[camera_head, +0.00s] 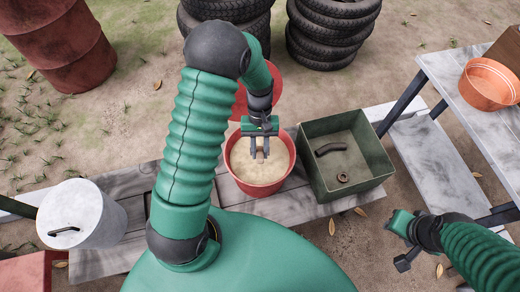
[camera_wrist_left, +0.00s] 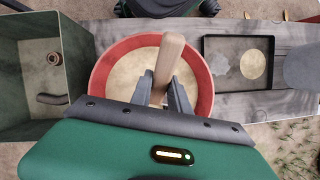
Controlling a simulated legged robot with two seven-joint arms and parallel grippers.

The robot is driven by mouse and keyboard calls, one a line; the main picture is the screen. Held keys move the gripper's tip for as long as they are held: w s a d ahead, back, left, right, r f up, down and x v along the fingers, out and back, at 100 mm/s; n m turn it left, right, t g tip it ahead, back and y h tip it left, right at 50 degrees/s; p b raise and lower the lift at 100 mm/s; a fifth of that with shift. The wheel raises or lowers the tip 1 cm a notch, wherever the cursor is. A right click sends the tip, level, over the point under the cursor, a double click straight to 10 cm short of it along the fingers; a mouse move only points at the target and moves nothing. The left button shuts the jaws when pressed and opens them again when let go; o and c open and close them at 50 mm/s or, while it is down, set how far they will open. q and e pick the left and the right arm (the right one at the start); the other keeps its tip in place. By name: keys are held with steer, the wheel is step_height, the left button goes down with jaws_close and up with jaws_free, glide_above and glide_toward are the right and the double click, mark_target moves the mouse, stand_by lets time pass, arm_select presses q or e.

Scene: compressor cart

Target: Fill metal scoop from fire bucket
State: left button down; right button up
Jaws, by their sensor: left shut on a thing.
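The red fire bucket (camera_head: 238,177) stands on the grey plank bench and holds pale sand (camera_head: 262,172). It also shows in the left wrist view (camera_wrist_left: 103,75). My left gripper (camera_head: 259,155) points down over the bucket's mouth. In the left wrist view its fingers (camera_wrist_left: 165,97) are shut on a pale wooden handle (camera_wrist_left: 169,58), which I take as the metal scoop's. The scoop's metal part is not clearly visible; I cannot tell how deep it sits in the sand. My right gripper (camera_head: 402,240) is at the lower right, away from the bucket; its jaws are unclear.
A green box (camera_head: 365,188) with a dark curved piece and a ring stands just right of the bucket. A white canister (camera_head: 90,222) stands at left. A black tray (camera_wrist_left: 238,88) shows in the wrist view. An orange pot (camera_head: 488,85) sits on the right table.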

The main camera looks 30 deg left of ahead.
arm_select(q)
step_height(320, 180, up, 8)
steer(key=p, duration=0.6)
steer(key=shift+f+p, duration=0.2)
steer(key=shift+p, duration=0.2)
steer(key=shift+f, duration=0.1)
steer(key=w+d+r+m+y, duration=0.1)
steer(key=w+d+r+m, duration=0.1)
steer(key=r+m, duration=0.1)
steer(key=w+d+r+m+y+p, duration=0.1)
steer(key=w+d+r+m, duration=0.1)
steer(key=r, duration=0.4)
steer(key=shift+d+m+g, duration=0.3)
steer(key=shift+m+g, duration=0.1)
steer(key=shift+m, duration=0.5)
steer(key=shift+a+f, duration=0.1)
steer(key=shift+a, duration=0.2)
steer(key=shift+d, duration=0.1)
